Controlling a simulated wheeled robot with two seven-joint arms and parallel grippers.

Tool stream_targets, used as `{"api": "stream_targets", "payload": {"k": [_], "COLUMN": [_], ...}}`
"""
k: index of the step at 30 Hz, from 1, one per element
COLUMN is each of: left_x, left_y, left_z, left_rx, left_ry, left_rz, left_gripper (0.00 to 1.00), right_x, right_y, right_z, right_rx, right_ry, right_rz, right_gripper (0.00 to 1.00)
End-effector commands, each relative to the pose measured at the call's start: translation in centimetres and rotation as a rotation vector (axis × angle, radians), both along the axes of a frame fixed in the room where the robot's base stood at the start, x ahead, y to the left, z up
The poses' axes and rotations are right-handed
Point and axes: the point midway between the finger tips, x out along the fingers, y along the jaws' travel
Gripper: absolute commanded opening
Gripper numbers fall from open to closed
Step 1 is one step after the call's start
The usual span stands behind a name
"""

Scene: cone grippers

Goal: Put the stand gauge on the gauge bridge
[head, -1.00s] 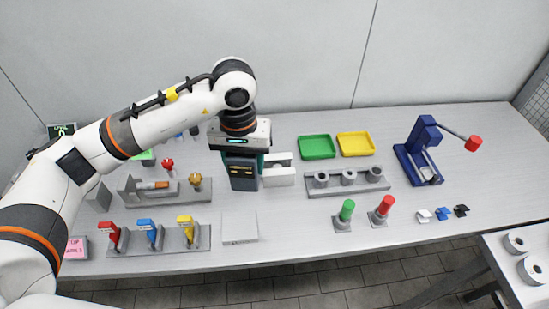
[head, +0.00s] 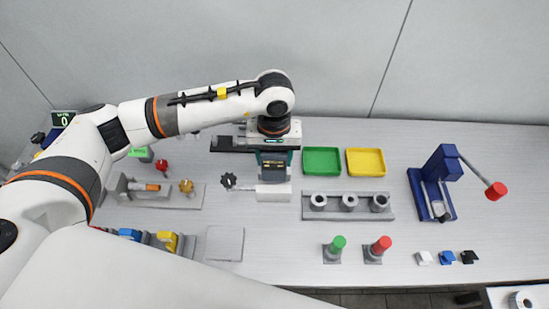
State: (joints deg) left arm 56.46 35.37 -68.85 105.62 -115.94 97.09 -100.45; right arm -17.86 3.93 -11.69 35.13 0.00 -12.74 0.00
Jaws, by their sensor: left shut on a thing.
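My left gripper (head: 273,166) is shut above the middle of the bench, just behind and over a white block with a dark knob. I take the dark piece with yellow marks at its fingers to be the stand gauge; the gripper hides much of its outline. A grey bracket with uprights and a brown pin (head: 152,187) stands to the left, apart from the gripper. I cannot tell for certain which fixture is the gauge bridge. My right gripper is not in view.
The white block (head: 273,193) has a dark knob (head: 229,180) on its left. A green tray (head: 321,161), a yellow tray (head: 366,162) and a grey rack with three rings (head: 330,213) lie right. A blue press (head: 433,185) stands further right. A flat grey plate (head: 225,243) lies in front.

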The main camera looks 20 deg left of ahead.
Motion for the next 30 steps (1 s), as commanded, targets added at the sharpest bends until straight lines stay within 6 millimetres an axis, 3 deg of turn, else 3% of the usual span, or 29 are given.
{"api": "stream_targets", "payload": {"k": [6,16,17,21,30], "left_x": [0.0,0.0,0.0,0.0,0.0], "left_y": [0.0,0.0,0.0,0.0,0.0], "left_z": [-2.4,-2.9,-2.8,-2.7,-2.5], "left_rx": [0.000,0.000,0.001,0.001,0.001], "left_ry": [0.002,0.000,0.000,0.001,0.001], "left_rz": [0.000,-0.001,-0.001,0.000,0.000], "left_gripper": [0.25,0.25,0.56,0.76,0.76], "right_x": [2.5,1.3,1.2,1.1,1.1], "right_y": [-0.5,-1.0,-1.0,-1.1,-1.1], "right_z": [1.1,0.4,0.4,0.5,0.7], "right_rx": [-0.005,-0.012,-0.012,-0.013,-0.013], "right_ry": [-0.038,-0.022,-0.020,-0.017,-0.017], "right_rz": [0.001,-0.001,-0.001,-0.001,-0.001], "right_gripper": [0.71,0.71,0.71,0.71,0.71]}}
